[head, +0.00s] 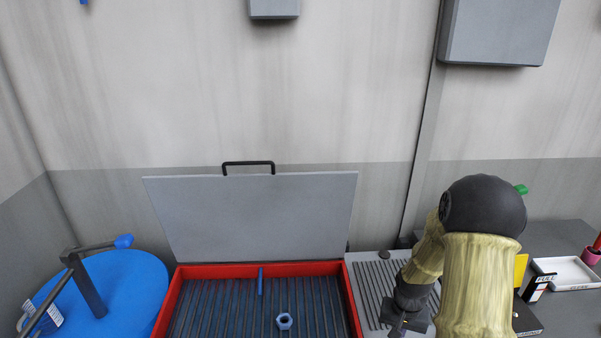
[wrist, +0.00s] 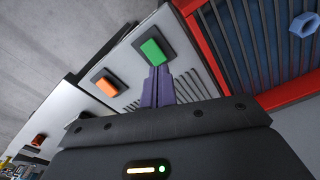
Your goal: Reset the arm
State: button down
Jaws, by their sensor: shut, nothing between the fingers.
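My gripper (wrist: 158,72) shows in the wrist view with its two purple fingers together and nothing between them. Its tips are close to a square green button (wrist: 152,50) on a dark base; I cannot tell whether they touch it. An orange button (wrist: 106,86) sits on the same light panel (wrist: 140,33) to the left. In the head view my gripper (head: 398,328) is low, just right of the red-rimmed box, and partly cut off by the bottom edge. My arm, in a yellowish sleeve, is bent above it and hides part of the panel.
The red box (head: 355,310) has its grey lid (head: 255,215) raised. A blue nut (head: 284,321) and a blue bar (head: 261,282) lie inside. A blue drum (head: 130,285) stands left. A white tray (head: 565,272) rests on the right table (head: 570,318). Grey boxes (head: 500,30) hang above.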

jog(key=s+a+r+n+t+b, duration=0.2)
jog(key=s+a+r+n, duration=0.2)
jog(key=s+a+r, duration=0.6)
notch_tip(320, 180, up, 2)
jog(key=shift+s+a+r, duration=0.2)
jog(key=shift+s+a, duration=0.2)
jog(key=shift+s, duration=0.45)
